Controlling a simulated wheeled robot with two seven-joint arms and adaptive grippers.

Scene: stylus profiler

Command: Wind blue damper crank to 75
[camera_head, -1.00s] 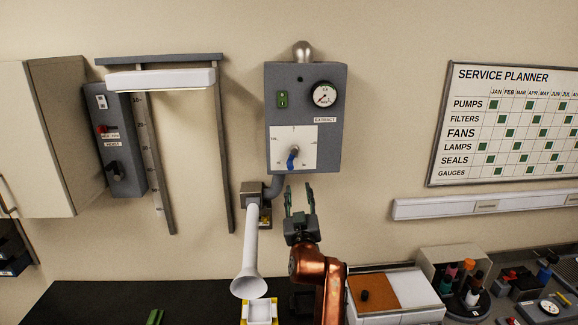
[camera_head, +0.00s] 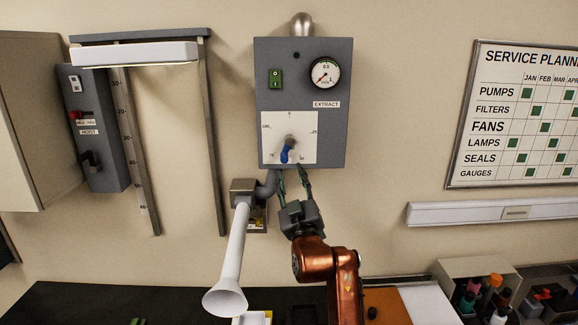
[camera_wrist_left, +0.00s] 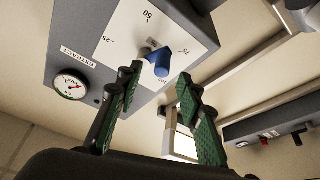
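The blue damper crank (camera_head: 286,151) sits on a white dial plate (camera_head: 305,124) on the grey extract box (camera_head: 335,150). Its blue handle points down and slightly left from the hub, between the 75 and 50 marks. My left gripper (camera_head: 291,172) is just below the crank in the head view, fingers apart and pointing up at the dial. In the left wrist view the crank (camera_wrist_left: 161,62) shows beyond the gap between the open green-padded fingers (camera_wrist_left: 160,76); I see no contact. My right gripper is not in view.
A round gauge (camera_head: 324,73) and a green switch (camera_head: 275,79) are above the dial. A pale funnel-ended duct (camera_head: 232,255) hangs left of my arm. A grey hoist box (camera_head: 92,135) is on the wall at left. The wall right of the box is clear up to the planner board (camera_head: 515,115).

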